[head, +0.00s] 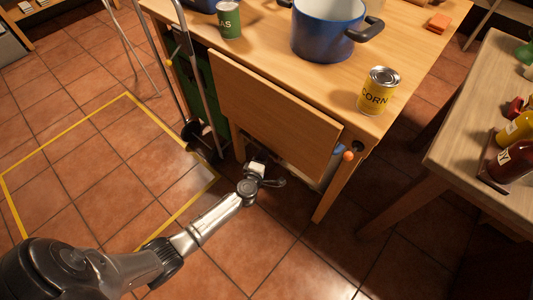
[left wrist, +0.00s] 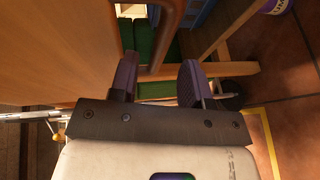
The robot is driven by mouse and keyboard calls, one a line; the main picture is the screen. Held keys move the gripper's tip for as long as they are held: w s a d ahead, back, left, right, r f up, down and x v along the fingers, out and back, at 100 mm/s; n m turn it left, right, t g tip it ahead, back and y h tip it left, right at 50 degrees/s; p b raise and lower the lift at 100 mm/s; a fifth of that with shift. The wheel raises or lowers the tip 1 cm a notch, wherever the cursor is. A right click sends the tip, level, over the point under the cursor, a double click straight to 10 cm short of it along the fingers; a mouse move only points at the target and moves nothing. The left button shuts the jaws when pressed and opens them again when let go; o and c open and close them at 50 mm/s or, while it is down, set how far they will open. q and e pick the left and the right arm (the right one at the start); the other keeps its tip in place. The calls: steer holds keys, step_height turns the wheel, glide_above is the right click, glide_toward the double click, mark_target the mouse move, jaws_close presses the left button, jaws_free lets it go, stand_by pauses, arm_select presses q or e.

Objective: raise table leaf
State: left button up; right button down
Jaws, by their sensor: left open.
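The table leaf (head: 275,105) is a wooden panel hanging down along the near side of the wooden table (head: 275,62). In the left wrist view, a broad wooden surface (left wrist: 60,45), which looks like the leaf, fills the left side. My left gripper (head: 262,172) is low, by the leaf's bottom edge. In the left wrist view its two dark fingers (left wrist: 158,82) stand apart. A wooden edge (left wrist: 172,30) runs just beyond them; I cannot tell whether it lies between them or touches. My right gripper is not in view.
A yellow corn can (head: 378,92), a green can (head: 229,20) and a blue pot (head: 325,30) stand on the table. An orange knob (head: 348,155) sits by the leaf's right end. A bottle-laden side table (head: 470,130) stands right. Yellow tape (head: 65,125) marks open floor at left.

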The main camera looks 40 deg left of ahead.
arm_select(q)
steer(key=shift+b+x, duration=1.1)
steer(key=shift+x, duration=1.35)
steer(key=shift+f, duration=0.1)
steer(key=shift+c, duration=0.2)
steer(key=c, duration=0.4)
jaws_close()
